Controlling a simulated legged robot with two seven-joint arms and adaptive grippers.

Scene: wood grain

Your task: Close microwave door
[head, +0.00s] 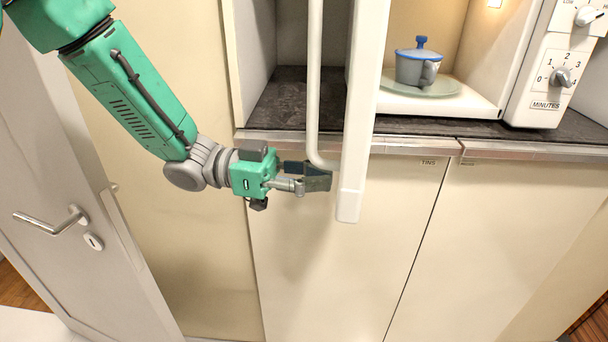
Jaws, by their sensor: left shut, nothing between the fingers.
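The white microwave (533,70) stands on the dark counter at the upper right, with its lit inside showing. Its door (362,110) stands open, swung out past the counter edge and seen nearly edge-on. A long white handle (313,80) runs down the door's left side and bends in at the bottom. My left gripper (318,178) is shut at the lower end of the handle, just left of the door. The fingers overlap the handle's bottom bend in the picture; I cannot tell if they touch it. My right gripper is not in view.
Cream cabinets (340,260) lie below the counter edge (500,149). A grey door with a metal handle (50,222) stands at the left.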

